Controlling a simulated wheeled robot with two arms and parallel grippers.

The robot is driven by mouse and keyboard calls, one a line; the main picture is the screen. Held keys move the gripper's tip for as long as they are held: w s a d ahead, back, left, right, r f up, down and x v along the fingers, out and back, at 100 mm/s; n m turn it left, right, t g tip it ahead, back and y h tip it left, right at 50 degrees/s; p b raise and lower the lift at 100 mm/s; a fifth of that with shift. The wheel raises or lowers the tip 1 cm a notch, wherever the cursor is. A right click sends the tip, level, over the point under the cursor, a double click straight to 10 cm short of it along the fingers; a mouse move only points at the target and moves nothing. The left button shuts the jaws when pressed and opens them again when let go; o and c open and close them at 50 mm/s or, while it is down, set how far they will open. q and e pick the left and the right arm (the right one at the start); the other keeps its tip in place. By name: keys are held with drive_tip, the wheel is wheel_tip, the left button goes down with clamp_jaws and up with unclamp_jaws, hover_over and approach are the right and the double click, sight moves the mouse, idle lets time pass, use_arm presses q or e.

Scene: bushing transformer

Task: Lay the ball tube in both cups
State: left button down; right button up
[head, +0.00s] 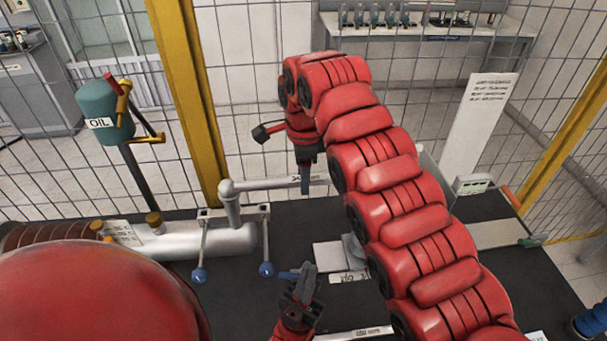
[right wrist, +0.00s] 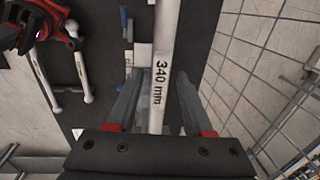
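A pale tube (head: 265,184) with a rounded left end lies roughly level in the head view, at the white upright post. In the right wrist view a white tube marked 340 mm (right wrist: 166,45) runs between my right gripper's spread fingers (right wrist: 157,100), with gaps on both sides. My right gripper (head: 306,186) points down over the labelled part of the tube in the head view. My left gripper (head: 307,272) is low in the middle, beside a blue piece (head: 287,275); whether its fingers are closed is unclear. I cannot pick out the two cups with certainty.
A silver cylinder (head: 195,241) lies on the dark table (head: 240,314), with two blue-knobbed levers (head: 267,270) in front. A teal OIL can (head: 103,108) stands at the left. A white plate (head: 327,256) lies mid-table. Mesh fencing (head: 235,100) closes off the back.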

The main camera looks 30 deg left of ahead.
drive_tip(key=shift+o, duration=0.6)
drive_tip(key=shift+r, duration=0.65)
drive_tip(key=r, duration=0.3)
drive_tip(key=r+p, duration=0.1)
drive_tip(key=r, duration=0.1)
drive_tip(key=shift+s+d+r+p, duration=0.2)
drive_tip(key=shift+r+p, duration=0.1)
drive_tip(key=shift+r, duration=0.1)
drive_tip(key=r+p, duration=0.4)
drive_tip(key=p, duration=0.1)
drive_tip(key=shift+s+d+r, duration=0.25)
drive_tip(key=shift+s+r, duration=0.1)
drive_tip(key=shift+r, duration=0.05)
drive_tip(key=shift+f, duration=0.1)
